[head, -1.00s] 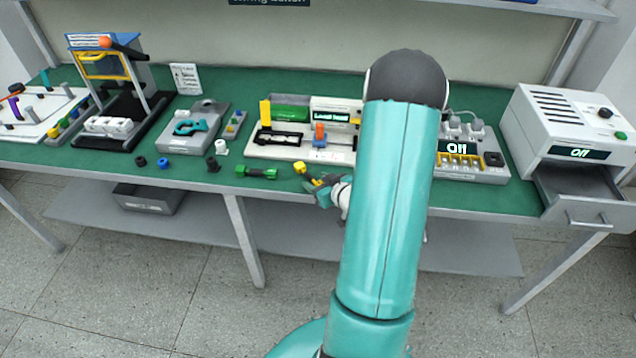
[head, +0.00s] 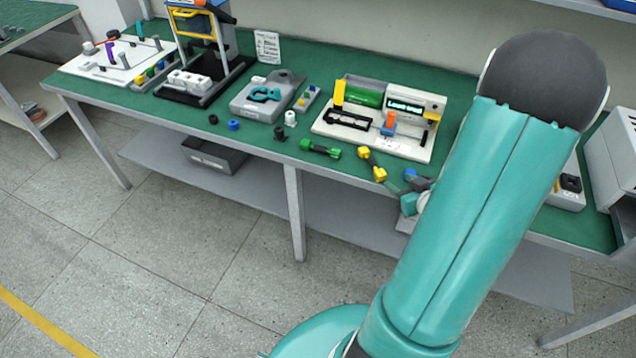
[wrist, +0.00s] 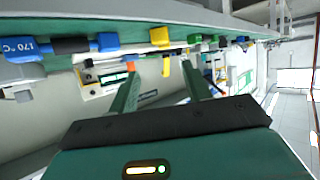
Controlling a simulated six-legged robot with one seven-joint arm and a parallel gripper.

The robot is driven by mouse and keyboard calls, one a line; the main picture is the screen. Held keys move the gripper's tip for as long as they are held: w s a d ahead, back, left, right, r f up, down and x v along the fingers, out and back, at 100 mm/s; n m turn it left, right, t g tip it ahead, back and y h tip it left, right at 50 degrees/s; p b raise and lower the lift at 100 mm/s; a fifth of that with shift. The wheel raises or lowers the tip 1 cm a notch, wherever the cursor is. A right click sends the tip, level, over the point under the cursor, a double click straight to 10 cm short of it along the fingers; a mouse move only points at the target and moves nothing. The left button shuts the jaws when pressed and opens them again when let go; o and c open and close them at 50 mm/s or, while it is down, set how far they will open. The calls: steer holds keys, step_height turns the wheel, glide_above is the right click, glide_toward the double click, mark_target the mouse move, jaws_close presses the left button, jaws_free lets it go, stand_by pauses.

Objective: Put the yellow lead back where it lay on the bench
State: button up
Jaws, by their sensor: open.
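The yellow lead (head: 371,164), a dark bar with yellow ends, lies on the green bench near its front edge. It is just right of the green lead (head: 320,148). A yellow end (wrist: 160,37) shows in the wrist view, beyond the gap between my fingers. My gripper (head: 404,190) is at the bench's front edge, right of the yellow lead and apart from it. In the wrist view my gripper (wrist: 160,68) has its two fingers spread with nothing held between them. My arm hides part of the bench to the right.
A blue-ended lead (wrist: 68,46) is left in the wrist view. Behind the yellow lead stands a white fixture (head: 400,145) with a display. A grey clamp block (head: 262,98) and small caps are further left. The floor before the bench is clear.

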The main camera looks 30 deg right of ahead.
steer(key=w+a+r+g+h, duration=0.2)
steer(key=w+a+r, duration=0.2)
steer(key=r, duration=0.3)
steer(key=w+a+r+g+h, duration=0.1)
steer(key=w+a+r+g, duration=0.2)
steer(key=r, duration=0.4)
steer(key=s+a+r+y, duration=0.1)
steer(key=s+a+r, duration=0.2)
steer(key=a, duration=0.5)
steer(key=s+a+r+g+y, duration=0.1)
steer(key=s+a+r+y, duration=0.1)
steer(key=a, duration=0.7)
steer(key=s+a+r+n+g+y, duration=0.1)
steer(key=s+a+r+y, duration=0.1)
steer(key=s+a+r, duration=0.2)
steer(key=s+a, duration=0.2)
steer(key=a, duration=0.2)
steer(key=shift+s+a, duration=0.15)
steer(key=shift+s, duration=0.2)
steer(key=shift+c, duration=1.3)
steer(key=shift+d, duration=0.25)
